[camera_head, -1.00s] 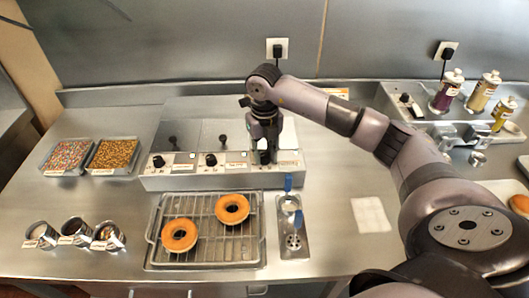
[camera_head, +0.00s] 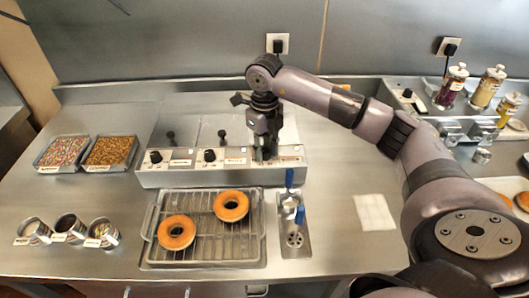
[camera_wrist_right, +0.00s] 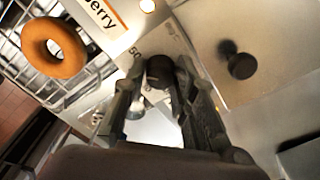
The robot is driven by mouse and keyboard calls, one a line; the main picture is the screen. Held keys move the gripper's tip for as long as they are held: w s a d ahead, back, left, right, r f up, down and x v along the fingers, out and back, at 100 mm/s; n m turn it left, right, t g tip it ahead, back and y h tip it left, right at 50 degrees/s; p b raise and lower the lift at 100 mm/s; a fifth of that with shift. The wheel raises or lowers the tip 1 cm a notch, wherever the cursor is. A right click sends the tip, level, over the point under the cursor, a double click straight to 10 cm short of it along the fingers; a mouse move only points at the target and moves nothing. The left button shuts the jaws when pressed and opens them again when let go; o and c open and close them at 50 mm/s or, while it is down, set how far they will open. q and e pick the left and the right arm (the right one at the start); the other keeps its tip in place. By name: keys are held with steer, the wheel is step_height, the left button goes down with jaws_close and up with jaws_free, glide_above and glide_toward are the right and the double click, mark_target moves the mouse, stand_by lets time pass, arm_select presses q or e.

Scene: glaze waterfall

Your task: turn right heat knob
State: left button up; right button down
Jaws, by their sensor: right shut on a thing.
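The heat unit (camera_head: 185,180) is a long metal box with a row of black knobs along its front. Its left knob (camera_head: 156,157) and middle knob (camera_head: 210,156) are in plain view. My right gripper (camera_head: 264,154) is at the right end of the row, pointing down, and mostly hides the right heat knob in the head view. In the right wrist view, the dark right heat knob (camera_wrist_right: 160,70) sits between the two fingertips of my right gripper (camera_wrist_right: 160,76), which is shut on it. My left gripper is not in view.
A wire rack (camera_head: 205,245) with two donuts stands in front of the unit, beside a small tray (camera_head: 294,248) with blue-handled tools. Topping trays (camera_head: 110,152) and small cups (camera_head: 68,230) are at left. Bottles (camera_head: 487,88) stand at back right. Black-knobbed lids are behind the knobs.

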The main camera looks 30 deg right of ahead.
mark_target(265, 150)
steer(key=n+b, duration=0.1)
steer(key=n, duration=0.2)
steer(key=shift+b, duration=0.4)
steer(key=shift+n+b, duration=0.4)
steer(key=shift+n, duration=0.4)
steer(key=shift+r, duration=0.1)
steer(key=c, duration=1.3)
jaws_free()
step_height(265, 150, up, 12)
